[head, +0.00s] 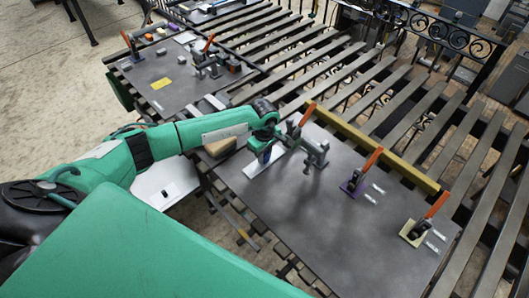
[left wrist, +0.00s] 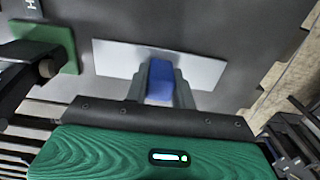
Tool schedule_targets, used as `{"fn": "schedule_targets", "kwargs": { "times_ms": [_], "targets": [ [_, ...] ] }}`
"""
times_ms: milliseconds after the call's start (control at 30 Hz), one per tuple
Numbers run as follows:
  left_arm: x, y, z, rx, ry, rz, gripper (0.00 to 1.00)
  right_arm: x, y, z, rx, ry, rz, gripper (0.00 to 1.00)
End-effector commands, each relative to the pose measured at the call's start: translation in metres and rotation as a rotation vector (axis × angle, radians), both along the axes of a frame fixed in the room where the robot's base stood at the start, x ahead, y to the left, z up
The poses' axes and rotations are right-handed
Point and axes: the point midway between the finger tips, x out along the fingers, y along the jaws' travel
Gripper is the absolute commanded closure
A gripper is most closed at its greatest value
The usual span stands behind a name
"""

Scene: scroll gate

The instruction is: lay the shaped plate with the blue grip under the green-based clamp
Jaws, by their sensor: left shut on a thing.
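The shaped plate (head: 258,168) is a flat pale piece at the left end of the near dark table. In the left wrist view the plate (left wrist: 205,70) shows with its upright blue grip (left wrist: 160,88). My left gripper (head: 266,150) is shut on that blue grip, and its fingers (left wrist: 160,92) stand on either side of it. I cannot tell whether the plate touches the table. The green-based clamp has an orange handle (head: 307,115) and stands just right of my gripper. Its green base (left wrist: 62,42) lies left of the plate in the wrist view, with a gap between. My right gripper is not in view.
A grey metal fixture (head: 315,150) stands close right of the clamp. A purple-based clamp (head: 350,187) and a yellow-based clamp (head: 414,234) stand farther right. A tan block (head: 220,147) lies at the table's left corner. The table's front middle (head: 310,215) is clear.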

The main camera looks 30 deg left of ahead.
Motion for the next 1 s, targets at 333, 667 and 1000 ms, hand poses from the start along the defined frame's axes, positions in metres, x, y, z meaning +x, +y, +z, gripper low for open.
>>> {"fn": "schedule_targets", "kwargs": {
  "times_ms": [333,667,1000],
  "targets": [
    [0.001,0.000,-0.004,-0.001,-0.002,-0.001,1.00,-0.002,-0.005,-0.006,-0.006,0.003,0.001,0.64],
    [0.000,0.000,-0.002,0.000,0.000,-0.001,0.53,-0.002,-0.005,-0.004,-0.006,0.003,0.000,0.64],
    [0.001,0.001,0.023,0.002,-0.005,-0.002,0.53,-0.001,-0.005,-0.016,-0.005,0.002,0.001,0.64]
  ]
}}
